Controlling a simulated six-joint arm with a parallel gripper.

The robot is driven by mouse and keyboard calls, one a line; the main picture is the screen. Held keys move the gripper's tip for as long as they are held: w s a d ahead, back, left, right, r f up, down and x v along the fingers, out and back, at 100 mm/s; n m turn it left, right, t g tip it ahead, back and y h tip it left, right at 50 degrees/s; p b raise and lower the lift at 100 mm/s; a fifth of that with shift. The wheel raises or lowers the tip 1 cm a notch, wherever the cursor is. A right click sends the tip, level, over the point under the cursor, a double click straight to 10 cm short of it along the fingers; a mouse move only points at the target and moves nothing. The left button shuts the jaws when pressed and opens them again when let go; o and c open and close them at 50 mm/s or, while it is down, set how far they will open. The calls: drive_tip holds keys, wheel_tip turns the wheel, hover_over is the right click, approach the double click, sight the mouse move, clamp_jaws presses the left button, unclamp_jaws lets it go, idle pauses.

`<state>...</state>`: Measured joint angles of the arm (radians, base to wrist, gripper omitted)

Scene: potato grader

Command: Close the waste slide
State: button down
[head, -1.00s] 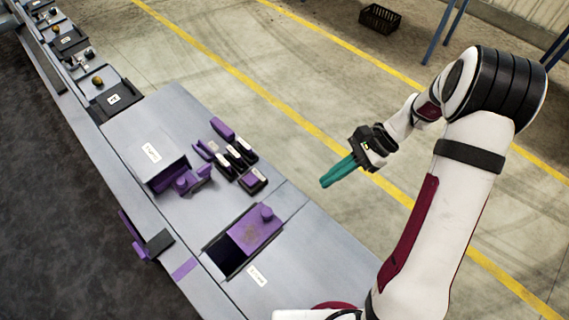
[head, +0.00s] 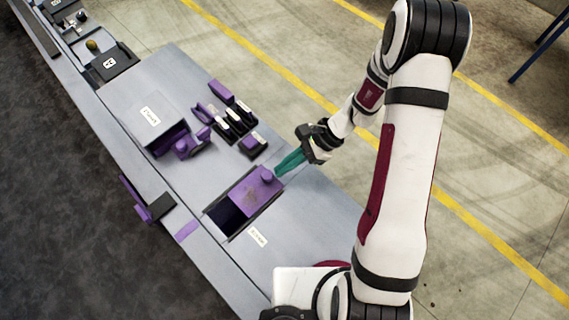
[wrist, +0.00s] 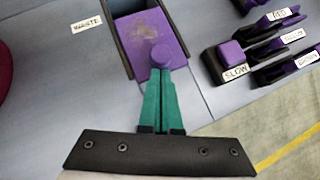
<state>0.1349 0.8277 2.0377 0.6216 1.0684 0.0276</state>
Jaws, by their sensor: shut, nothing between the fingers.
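The waste slide is a purple plate (head: 250,194) with a round purple knob, set in a slot in the grey bench top. A dark opening (head: 225,215) shows beside the plate at its left end, so the slide stands partly open. In the wrist view the plate (wrist: 150,45) lies ahead of the fingers, with the knob (wrist: 161,55) at their tips. My gripper (head: 279,170) has green fingers, shut and empty, just on the floor side of the knob. In the wrist view the fingertips (wrist: 160,72) look very close to the knob; I cannot tell whether they touch.
A grey box with a purple part (head: 157,125) stands farther up the bench. A purple and black lever (head: 148,205) is on the bench's left side. Bench beyond the slot's label is clear.

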drive_tip(key=s+a, duration=0.5)
drive_tip(key=shift+s+a, duration=0.3)
drive_tip(key=shift+s, duration=0.05)
drive_tip(key=d, duration=0.1)
drive_tip(key=w+d, duration=0.1)
drive_tip(key=d, duration=0.1)
drive_tip(key=w+d+r, duration=0.1)
drive_tip(key=d, duration=0.1)
drive_tip(key=shift+r, duration=0.1)
drive_tip(key=v, duration=0.9)
wheel_tip(320, 180, up, 10)
drive_tip(key=n+h, duration=0.4)
drive_tip(key=n, duration=0.1)
hover_over(282, 188)
drive_tip(key=s+d, duration=0.5)
drive_tip(key=s, duration=0.1)
drive_tip(key=s+d+r+n+t+h, duration=0.2)
drive_tip(key=s+n, duration=0.1)
drive_tip(key=s, duration=0.4)
drive_tip(key=shift+d+r+n+t+h, duration=0.15)
drive_tip(key=shift+r+n+t+h, duration=0.15)
drive_tip(key=shift+n, duration=0.1)
